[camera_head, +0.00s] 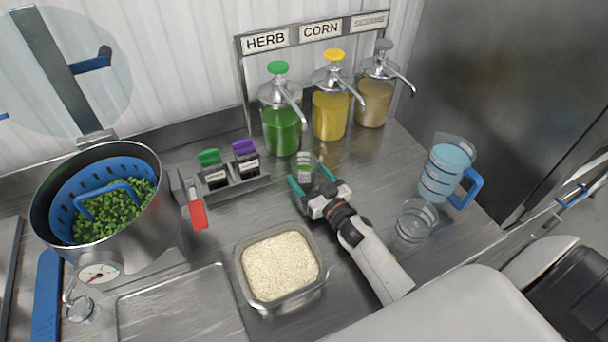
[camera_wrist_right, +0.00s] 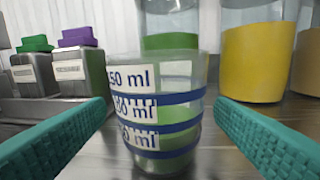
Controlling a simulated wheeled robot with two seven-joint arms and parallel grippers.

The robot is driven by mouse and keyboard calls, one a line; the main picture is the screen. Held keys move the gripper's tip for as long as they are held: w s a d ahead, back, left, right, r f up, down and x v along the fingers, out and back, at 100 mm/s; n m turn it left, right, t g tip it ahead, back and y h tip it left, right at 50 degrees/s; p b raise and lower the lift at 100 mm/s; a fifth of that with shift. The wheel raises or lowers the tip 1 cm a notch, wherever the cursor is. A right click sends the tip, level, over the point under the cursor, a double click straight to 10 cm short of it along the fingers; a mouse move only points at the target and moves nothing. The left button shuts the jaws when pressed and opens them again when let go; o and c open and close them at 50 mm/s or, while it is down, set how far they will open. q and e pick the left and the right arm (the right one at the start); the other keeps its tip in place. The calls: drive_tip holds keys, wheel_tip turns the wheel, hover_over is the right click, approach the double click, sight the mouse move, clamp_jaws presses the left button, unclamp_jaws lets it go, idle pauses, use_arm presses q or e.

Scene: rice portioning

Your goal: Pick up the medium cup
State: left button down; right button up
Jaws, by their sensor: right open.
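A clear measuring cup with blue bands and white ml labels (camera_wrist_right: 155,112) stands upright on the steel counter between my right gripper's teal fingers. The same cup (camera_head: 305,162) shows small in the head view, just beyond the fingertips. My right gripper (camera_head: 311,179) is open, one finger on each side of the cup. In the wrist view (camera_wrist_right: 160,135) a gap shows between each finger and the cup. The frames do not show which cup size this is. My left gripper is not in view.
Green (camera_head: 281,125), yellow (camera_head: 330,112) and tan (camera_head: 374,100) pump dispensers stand behind the cup. A rice tub (camera_head: 318,283) is in front. A pot (camera_head: 146,225) and a rack with green and purple-topped holders (camera_head: 248,186) are left.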

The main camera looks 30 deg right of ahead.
sight(298, 163)
drive_tip(key=w+b, duration=0.1)
drive_tip(key=w, duration=0.3)
drive_tip(key=shift+w+a, duration=0.15)
drive_tip(key=c, duration=1.1)
drive_tip(key=shift+r, duration=0.2)
